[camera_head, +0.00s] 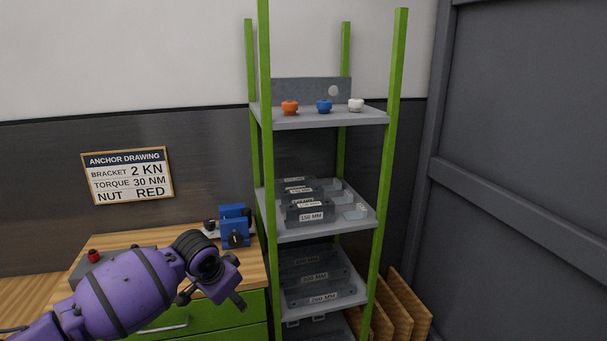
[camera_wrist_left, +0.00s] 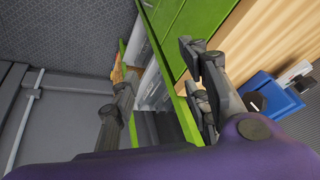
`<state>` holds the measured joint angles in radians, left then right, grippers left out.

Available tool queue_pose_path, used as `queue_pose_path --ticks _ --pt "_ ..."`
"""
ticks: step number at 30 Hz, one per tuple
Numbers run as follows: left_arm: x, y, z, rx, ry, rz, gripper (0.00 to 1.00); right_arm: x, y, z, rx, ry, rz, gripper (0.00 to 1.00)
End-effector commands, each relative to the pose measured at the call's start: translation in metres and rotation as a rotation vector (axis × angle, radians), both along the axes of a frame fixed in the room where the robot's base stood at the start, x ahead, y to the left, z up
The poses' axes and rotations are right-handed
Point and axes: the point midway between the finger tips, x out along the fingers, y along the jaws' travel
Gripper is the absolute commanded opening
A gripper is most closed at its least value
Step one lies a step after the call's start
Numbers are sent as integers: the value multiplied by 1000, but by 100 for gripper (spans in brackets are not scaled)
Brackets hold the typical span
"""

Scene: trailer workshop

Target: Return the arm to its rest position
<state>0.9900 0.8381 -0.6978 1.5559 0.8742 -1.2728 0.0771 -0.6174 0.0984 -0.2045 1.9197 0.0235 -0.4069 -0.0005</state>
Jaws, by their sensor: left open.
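My left arm comes in purple from the lower left of the head view, over the wooden workbench. My left gripper (camera_head: 212,296) is at its end, in front of the bench's right edge and left of the shelf. In the left wrist view its fingers (camera_wrist_left: 160,95) are spread wide apart with nothing between them. The green cabinet and the shelf side show behind them. My right gripper is in neither view.
A green-posted shelf rack (camera_head: 321,229) holds labelled grey brackets (camera_head: 312,216) and orange, blue and white knobs (camera_head: 324,106). A blue vise (camera_head: 235,226) stands on the wooden bench (camera_head: 130,238), near a red button box (camera_head: 93,258). A sign (camera_head: 128,176) hangs behind.

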Motion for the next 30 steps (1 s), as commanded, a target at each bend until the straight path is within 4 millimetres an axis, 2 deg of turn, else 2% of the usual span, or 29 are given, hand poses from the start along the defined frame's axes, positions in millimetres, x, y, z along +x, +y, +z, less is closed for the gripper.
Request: queue_pose_path --ticks 1,3,8,11,15,19,23,26,30 --pt "2 -19 -5 -35 -58 -30 43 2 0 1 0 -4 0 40" --pt "3 -40 -11 -83 -142 -61 43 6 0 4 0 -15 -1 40" --pt "-11 -73 -31 -182 -274 -95 43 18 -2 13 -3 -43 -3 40" --pt "-31 -89 -47 -246 -343 -93 43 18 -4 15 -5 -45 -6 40" --pt "-73 -99 -73 -337 -435 -51 43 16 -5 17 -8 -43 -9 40" --pt "-122 -90 -97 -390 -501 32 43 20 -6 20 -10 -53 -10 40" --pt "-179 -68 -123 -402 -533 140 43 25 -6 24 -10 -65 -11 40" --pt "-229 -45 -145 -385 -529 236 43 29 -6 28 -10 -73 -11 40" --pt "-311 -11 -180 -337 -467 382 43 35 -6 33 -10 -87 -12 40"
